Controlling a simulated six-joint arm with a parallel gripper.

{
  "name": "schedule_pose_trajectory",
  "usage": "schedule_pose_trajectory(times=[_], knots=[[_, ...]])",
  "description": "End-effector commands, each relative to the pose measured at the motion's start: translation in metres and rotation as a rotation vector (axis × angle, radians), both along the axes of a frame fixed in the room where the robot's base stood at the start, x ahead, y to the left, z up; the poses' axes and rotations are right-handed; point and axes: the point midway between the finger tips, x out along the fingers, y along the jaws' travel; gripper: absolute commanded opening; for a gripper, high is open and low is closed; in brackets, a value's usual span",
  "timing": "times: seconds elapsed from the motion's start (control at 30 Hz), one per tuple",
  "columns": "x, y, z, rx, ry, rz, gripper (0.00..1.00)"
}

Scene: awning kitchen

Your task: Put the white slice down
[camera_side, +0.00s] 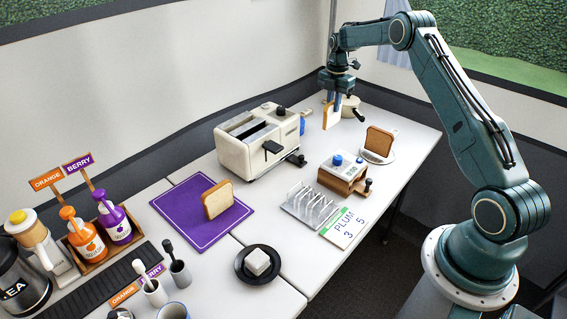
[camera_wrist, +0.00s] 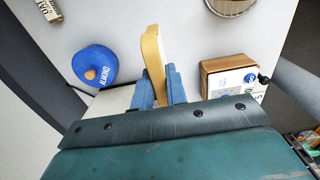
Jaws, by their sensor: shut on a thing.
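The white slice (camera_side: 331,116), pale with a tan crust, is upright between the fingers of my gripper (camera_side: 338,101) at the far end of the table, behind and right of the toaster. In the wrist view my gripper (camera_wrist: 161,88) is shut on the lower part of the slice (camera_wrist: 153,52), and the slice sticks out past the fingertips. I cannot tell whether its lower edge touches the table. Another slice (camera_side: 217,199) stands on the purple mat (camera_side: 178,203). A browner slice (camera_side: 379,141) stands on a white plate (camera_side: 386,159) at the right.
The toaster (camera_side: 247,156) is left of my gripper. A small box with blue knobs (camera_side: 345,172), a metal toast rack (camera_side: 311,206) and a PLUM card (camera_side: 345,228) are nearer the front.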

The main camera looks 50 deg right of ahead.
Motion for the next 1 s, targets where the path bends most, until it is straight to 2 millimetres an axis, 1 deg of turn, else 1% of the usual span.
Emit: schedule_pose_trajectory(times=[0.03, 0.2, 0.33, 0.57, 0.67, 0.9, 1.0], knots=[[-0.001, 0.0, -0.011, 0.002, 0.004, 0.0, 0.01], [0.0, 0.0, -0.033, 0.001, 0.001, 0.0, 0.01], [0.0, 0.0, -0.039, 0.0, 0.0, 0.0, 0.01], [0.0, 0.0, -0.042, 0.0, 0.001, 0.0, 0.01], [0.0, 0.0, -0.05, 0.001, 0.002, 0.0, 0.01], [0.0, 0.0, -0.077, 0.001, 0.002, 0.0, 0.01], [0.0, 0.0, -0.082, 0.0, 0.001, 0.0, 0.01]])
